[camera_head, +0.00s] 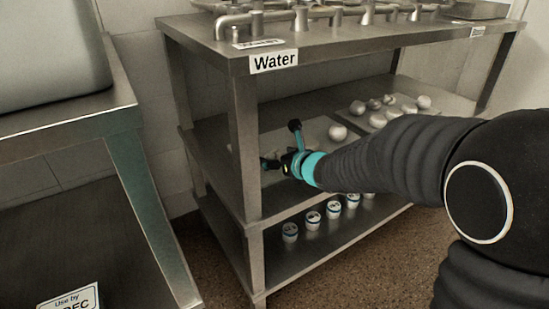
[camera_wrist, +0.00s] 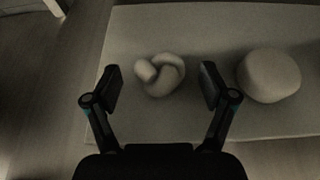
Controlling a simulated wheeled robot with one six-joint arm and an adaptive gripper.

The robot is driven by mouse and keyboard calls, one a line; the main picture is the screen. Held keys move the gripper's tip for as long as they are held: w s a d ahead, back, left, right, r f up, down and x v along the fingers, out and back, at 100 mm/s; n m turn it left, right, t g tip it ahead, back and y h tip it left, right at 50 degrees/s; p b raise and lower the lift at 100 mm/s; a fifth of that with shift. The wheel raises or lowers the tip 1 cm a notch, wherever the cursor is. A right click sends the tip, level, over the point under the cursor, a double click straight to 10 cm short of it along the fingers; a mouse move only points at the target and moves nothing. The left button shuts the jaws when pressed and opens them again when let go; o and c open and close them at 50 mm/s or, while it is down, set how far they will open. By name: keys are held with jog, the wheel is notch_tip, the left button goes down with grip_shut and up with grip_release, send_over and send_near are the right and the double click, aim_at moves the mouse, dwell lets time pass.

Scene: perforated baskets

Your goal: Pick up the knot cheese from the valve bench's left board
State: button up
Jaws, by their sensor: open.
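The knot cheese (camera_wrist: 161,75) is a small pale twisted lump lying on a light board (camera_wrist: 200,28) in the wrist view. My gripper (camera_wrist: 161,84) is open, with one finger on each side of the knot cheese and a gap on both sides. I cannot tell from this view how far above the board the fingertips are. In the head view my gripper (camera_head: 281,144) is over the left board (camera_head: 313,127) on the middle shelf of the valve bench (camera_head: 245,150). There the knot cheese is hidden or too small to tell.
A round pale cheese (camera_wrist: 268,75) lies close to the right finger; it also shows in the head view (camera_head: 337,132). A second board (camera_head: 452,104) holds several pale pieces. The bench's top is above my arm, its front left leg beside my gripper. Several white cups (camera_head: 312,220) stand below.

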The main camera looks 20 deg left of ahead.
jog(key=shift+w+a+f, duration=0.2)
jog(key=shift+w+a, duration=0.25)
jog(key=c, duration=1.2)
